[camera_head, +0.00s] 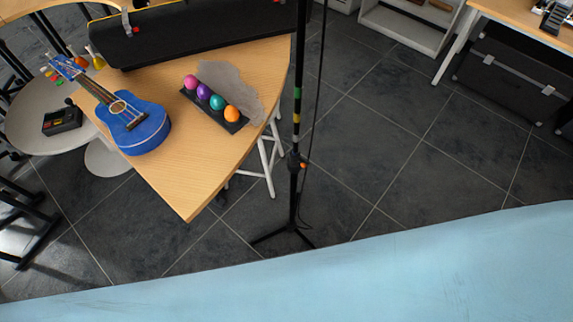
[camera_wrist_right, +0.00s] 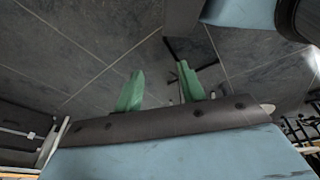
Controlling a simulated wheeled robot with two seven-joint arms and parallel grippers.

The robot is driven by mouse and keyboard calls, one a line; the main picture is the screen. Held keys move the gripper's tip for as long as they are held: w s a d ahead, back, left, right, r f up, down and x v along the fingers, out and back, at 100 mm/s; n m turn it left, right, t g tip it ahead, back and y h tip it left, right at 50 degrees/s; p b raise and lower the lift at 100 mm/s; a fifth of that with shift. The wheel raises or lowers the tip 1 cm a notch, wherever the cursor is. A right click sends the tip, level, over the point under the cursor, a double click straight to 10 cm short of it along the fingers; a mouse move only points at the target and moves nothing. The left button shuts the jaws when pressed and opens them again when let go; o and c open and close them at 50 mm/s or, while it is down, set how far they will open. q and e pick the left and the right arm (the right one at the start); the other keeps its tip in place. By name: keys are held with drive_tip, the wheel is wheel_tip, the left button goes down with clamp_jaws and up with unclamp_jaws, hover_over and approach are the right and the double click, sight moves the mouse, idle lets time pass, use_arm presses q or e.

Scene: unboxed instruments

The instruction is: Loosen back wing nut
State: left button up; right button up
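I cannot make out a wing nut in either view. A thin black stand (camera_head: 293,190) with coloured bands and a small orange part rises from the floor in the middle of the head view; its top is cut off. My right gripper (camera_wrist_right: 160,85) shows two green fingers apart with only dark floor between and beyond them. It holds nothing visible. Neither gripper appears in the head view, and my left gripper is out of sight.
A wooden table (camera_head: 185,190) carries a blue ukulele (camera_head: 145,130), several coloured eggs (camera_head: 204,92) in a black holder, and a long black yellow-edged object (camera_head: 210,32). A round white table (camera_head: 25,125) stands left. Tiled floor (camera_head: 440,150) is open right of the stand.

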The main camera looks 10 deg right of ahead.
drive_tip(key=w+d+r+n+t+b, duration=0.1)
drive_tip(key=w+d+t+b, duration=0.15)
drive_tip(key=w, duration=0.55)
drive_tip(key=n+t+y+b, duration=0.7)
drive_tip(key=t+y, duration=0.2)
drive_tip(key=y, duration=0.2)
approach(304, 163)
drive_tip(key=d+v, duration=0.1)
drive_tip(key=v, duration=0.3)
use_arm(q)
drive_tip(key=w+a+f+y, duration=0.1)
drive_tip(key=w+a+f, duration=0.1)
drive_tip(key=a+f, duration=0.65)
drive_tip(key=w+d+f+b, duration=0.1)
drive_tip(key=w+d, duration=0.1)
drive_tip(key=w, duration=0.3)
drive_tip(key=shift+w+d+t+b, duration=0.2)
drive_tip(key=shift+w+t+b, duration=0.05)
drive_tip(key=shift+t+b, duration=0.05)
use_arm(e)
drive_tip(key=x, duration=1.3)
drive_tip(key=shift+a+f, duration=0.15)
drive_tip(key=shift+f, duration=0.3)
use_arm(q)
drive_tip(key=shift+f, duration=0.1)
use_arm(e)
drive_tip(key=shift+w, duration=0.1)
